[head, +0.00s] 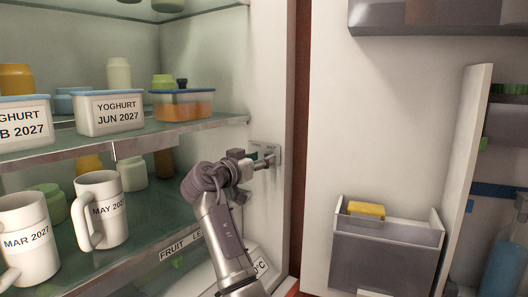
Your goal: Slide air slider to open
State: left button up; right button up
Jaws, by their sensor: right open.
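The air slider (272,150) is a small grey panel on the pale right inner wall of the fridge, beside the shelf's right end. A dark green patch shows at its left part. My right gripper (261,161) reaches up from the bottom of the head view, with its fingertips at the lower part of the panel. It is open. Its fingers partly hide the slider, and I cannot tell whether they touch the slider's knob. My left gripper is not in view.
A glass shelf (190,127) at left holds yoghurt tubs (109,113) and a blue-lidded container (183,105). White mugs (101,210) stand below it. The open door at right has a grey bin (386,250) with a yellow item (366,209). The door's upper middle is bare.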

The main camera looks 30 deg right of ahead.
jog(key=shift+w+d+r, duration=0.15)
jog(key=shift+d, duration=0.4)
jog(key=shift+w+d, duration=0.1)
jog(key=shift+d, duration=0.15)
jog(key=shift+w+d, duration=0.1)
jog(key=shift+w, duration=0.05)
jog(key=c, duration=0.8)
grip_shut()
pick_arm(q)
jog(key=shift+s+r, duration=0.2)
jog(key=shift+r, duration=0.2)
